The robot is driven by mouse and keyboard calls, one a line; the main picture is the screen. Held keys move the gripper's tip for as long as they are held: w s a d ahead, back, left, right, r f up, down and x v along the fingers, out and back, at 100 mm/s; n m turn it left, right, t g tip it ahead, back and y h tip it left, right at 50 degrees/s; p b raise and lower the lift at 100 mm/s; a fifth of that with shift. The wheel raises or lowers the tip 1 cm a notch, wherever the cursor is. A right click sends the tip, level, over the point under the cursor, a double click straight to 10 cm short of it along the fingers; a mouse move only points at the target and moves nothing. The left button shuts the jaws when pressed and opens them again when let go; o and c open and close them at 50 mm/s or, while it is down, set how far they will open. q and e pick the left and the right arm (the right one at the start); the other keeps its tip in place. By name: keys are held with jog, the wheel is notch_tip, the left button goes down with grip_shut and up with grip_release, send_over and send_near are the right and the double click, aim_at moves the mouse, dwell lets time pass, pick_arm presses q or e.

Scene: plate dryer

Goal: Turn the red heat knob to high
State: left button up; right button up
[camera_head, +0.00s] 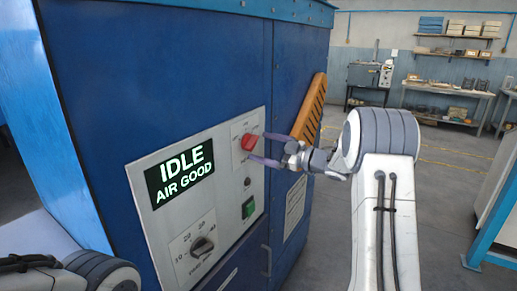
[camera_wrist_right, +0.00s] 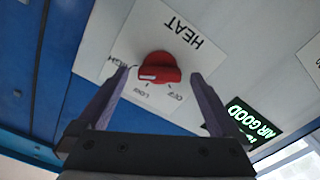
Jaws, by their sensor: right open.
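The red heat knob (camera_head: 249,142) is on the light control panel (camera_head: 143,178) of the blue dryer. In the right wrist view the knob (camera_wrist_right: 158,66) sits on a white plate marked HEAT, with HIGH at the left, LOW below and OFF at lower right. A pale mark shows on the knob's lower left face; its exact setting is hard to tell. My right gripper (camera_head: 257,147) is open, its purple fingers pointing at the panel on either side of the knob (camera_wrist_right: 160,75). I cannot tell whether they touch it. My left gripper is not in view.
The panel also holds a display (camera_head: 180,171) reading IDLE, AIR GOOD, a black timer dial (camera_head: 202,246) and a green switch (camera_head: 248,208). An orange slotted handle-like part (camera_head: 310,110) is right of the panel. Open floor lies behind my right arm.

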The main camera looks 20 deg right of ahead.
jog(key=b+v, duration=0.2)
jog(key=v, duration=0.6)
